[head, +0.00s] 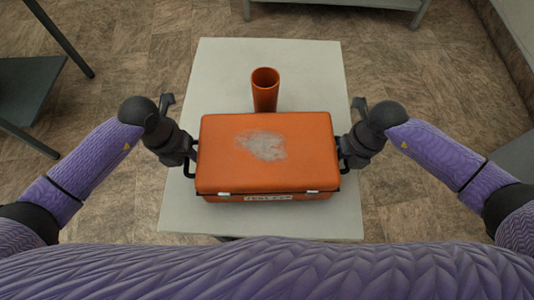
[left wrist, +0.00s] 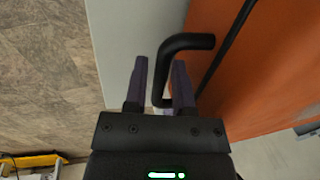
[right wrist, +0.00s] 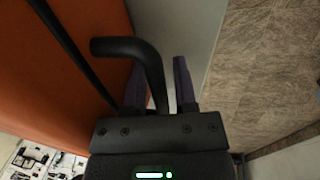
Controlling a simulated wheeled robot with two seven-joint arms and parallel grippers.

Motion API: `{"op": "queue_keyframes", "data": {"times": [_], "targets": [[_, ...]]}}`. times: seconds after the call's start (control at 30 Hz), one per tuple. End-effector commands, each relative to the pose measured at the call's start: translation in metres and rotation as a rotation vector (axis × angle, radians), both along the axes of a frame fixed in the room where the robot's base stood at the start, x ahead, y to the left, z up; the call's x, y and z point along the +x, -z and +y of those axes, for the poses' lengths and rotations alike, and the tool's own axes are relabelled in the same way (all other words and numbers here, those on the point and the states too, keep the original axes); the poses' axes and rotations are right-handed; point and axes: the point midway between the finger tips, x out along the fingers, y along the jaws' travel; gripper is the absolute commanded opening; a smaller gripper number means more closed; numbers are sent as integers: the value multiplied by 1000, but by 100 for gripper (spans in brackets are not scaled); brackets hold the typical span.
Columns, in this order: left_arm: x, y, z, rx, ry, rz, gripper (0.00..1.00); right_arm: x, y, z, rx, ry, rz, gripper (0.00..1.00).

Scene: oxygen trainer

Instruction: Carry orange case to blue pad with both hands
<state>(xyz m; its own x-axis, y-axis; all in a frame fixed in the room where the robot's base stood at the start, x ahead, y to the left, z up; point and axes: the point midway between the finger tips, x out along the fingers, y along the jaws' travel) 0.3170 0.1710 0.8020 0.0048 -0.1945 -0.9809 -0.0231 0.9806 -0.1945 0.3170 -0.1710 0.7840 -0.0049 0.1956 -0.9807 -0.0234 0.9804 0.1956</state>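The orange case (head: 265,152) lies flat on a pale grey table (head: 215,80), with a whitish patch on its lid and two latches on its near side. My left gripper (head: 189,157) is at its left handle; in the left wrist view the black handle (left wrist: 190,42) passes between two spread fingers (left wrist: 160,85), with a gap showing. My right gripper (head: 345,157) is at its right handle; in the right wrist view that handle (right wrist: 120,46) also runs between spread fingers (right wrist: 159,85), with a gap. No blue pad is visible.
An orange open-topped tube (head: 265,88) stands on the table just behind the case. A dark table (head: 30,90) is at the left, and a grey piece of furniture edge (head: 370,3) is at the back. Brown floor surrounds the table.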

Motion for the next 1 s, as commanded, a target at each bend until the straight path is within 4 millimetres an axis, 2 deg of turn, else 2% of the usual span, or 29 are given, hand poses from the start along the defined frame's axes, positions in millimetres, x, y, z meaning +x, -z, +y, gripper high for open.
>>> {"op": "queue_keyframes", "data": {"times": [0.3,0.4,0.47,1.0], "targets": [[0,2,0,0,0,0,32,0,2,0,-1,0,0,35],[0,2,0,0,0,0,11,0,2,0,-1,0,0,14],[0,2,0,0,0,0,0,0,2,0,-1,0,0,1],[0,2,0,1,0,0,0,0,2,0,-1,1,0,0]]}}
